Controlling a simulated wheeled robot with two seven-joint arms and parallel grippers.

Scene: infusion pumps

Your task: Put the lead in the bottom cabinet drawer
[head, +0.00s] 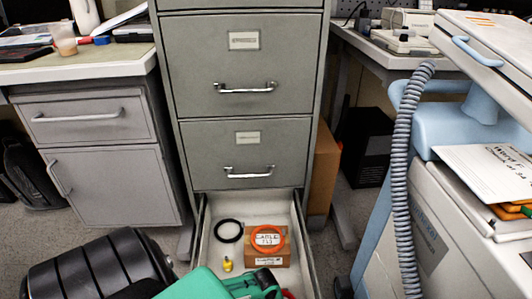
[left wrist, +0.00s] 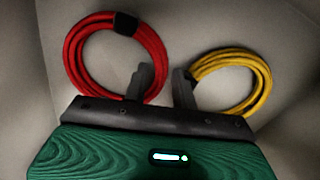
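The bottom cabinet drawer (head: 309,262) is pulled out below the grey filing cabinet (head: 243,140). In the left wrist view, a red coiled lead (left wrist: 72,55) with a black band lies at the left and a yellow coiled lead (left wrist: 263,80) at the right, on a pale surface. My left gripper (head: 268,284) is at the drawer's front end in the head view. The left finger overlaps the red coil's edge; contact cannot be told. My right gripper is not in view.
Inside the drawer are a black ring (head: 229,231), a brown labelled box (head: 268,259) with an orange ring (head: 268,237) on it, and a small yellow item (head: 227,264). A left desk (head: 95,120) and a blue-white cart (head: 450,215) flank the cabinet.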

